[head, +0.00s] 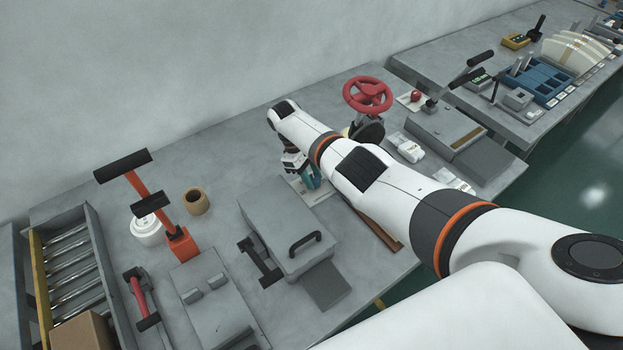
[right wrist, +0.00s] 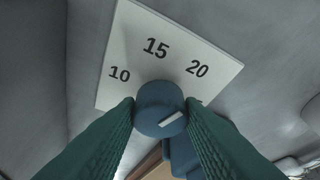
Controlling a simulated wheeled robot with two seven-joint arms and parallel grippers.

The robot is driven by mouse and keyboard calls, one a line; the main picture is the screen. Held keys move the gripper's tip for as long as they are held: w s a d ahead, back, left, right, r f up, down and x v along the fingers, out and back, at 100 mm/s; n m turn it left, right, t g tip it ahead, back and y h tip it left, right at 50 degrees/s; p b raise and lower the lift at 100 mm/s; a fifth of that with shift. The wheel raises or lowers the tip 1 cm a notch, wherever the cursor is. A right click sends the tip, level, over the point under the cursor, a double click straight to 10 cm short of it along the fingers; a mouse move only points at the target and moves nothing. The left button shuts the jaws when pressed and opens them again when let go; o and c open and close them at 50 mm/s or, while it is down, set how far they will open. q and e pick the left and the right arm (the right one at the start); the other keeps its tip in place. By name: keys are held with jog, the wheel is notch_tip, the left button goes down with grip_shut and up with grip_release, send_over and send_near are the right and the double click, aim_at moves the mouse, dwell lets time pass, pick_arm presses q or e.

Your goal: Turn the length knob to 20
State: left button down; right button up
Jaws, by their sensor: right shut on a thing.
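The blue length knob (right wrist: 160,108) is in the middle of the right wrist view. It stands in front of a white dial plate (right wrist: 127,48) printed 10, 15 and 20. A white mark on the knob's lower right slants slightly up to the right, below the 20; I cannot tell its exact reading. My right gripper (right wrist: 160,112) is shut on the knob, one green finger on each side. In the head view my right gripper (head: 308,176) is low over the table beside the white plate; the knob cannot be made out there. My left gripper is not in view.
A grey box with a black handle (head: 305,243) stands close in front of my right gripper. A red handwheel (head: 367,95) stands behind my right arm. An orange lever press (head: 180,243) and a brown ring (head: 196,201) are to the left. The back left tabletop is clear.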

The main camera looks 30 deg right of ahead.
jog(key=shift+m+y+b, duration=0.4)
jog(key=shift+m, duration=0.6)
jog(key=shift+d, duration=0.1)
jog(key=o, duration=1)
jog(key=b+v, duration=0.3)
jog(key=v, duration=0.9)
jog(key=shift+w, duration=0.2)
